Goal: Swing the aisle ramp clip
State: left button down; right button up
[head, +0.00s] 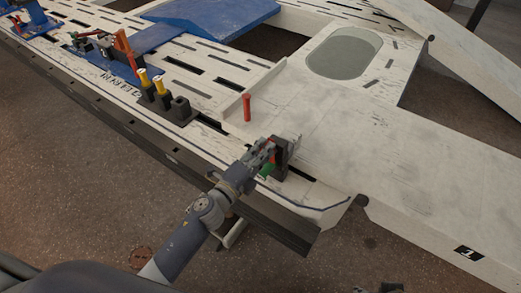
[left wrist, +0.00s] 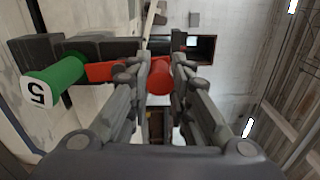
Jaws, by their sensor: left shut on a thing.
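My left gripper (head: 268,153) is at the near edge of the pale bench, at a black clip bracket (head: 281,174) with a red part. In the left wrist view, the fingers (left wrist: 160,82) are shut on the red clip lever (left wrist: 160,68), whose rounded end shows between them. The lever runs left along the dark bracket (left wrist: 120,48). A green cylinder marked 5 (left wrist: 54,81) lies beside the lever's left end; it shows as a small green spot (head: 267,169) in the head view. The fingers hide part of the clip. A bit of my right gripper (head: 390,288) may show at the bottom edge.
A red upright peg (head: 247,107) stands on the bench left of the clip. Black holders with yellow-topped pins (head: 158,87) and another red lever clip (head: 124,46) are farther left. The pale ramp plate (head: 350,135) right of the clip is clear.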

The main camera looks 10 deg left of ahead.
pick_arm(q)
jog(key=shift+s+d+m, duration=0.1)
jog(key=shift+d+m, duration=0.1)
jog(key=shift+m, duration=0.1)
jog(key=c, duration=1.4)
grip_release()
jog(key=shift+s+a, duration=0.1)
jog(key=shift+s+a, duration=0.1)
jog(key=shift+s, duration=0.15)
jog(key=v, duration=1.1)
jog(key=shift+s, duration=0.15)
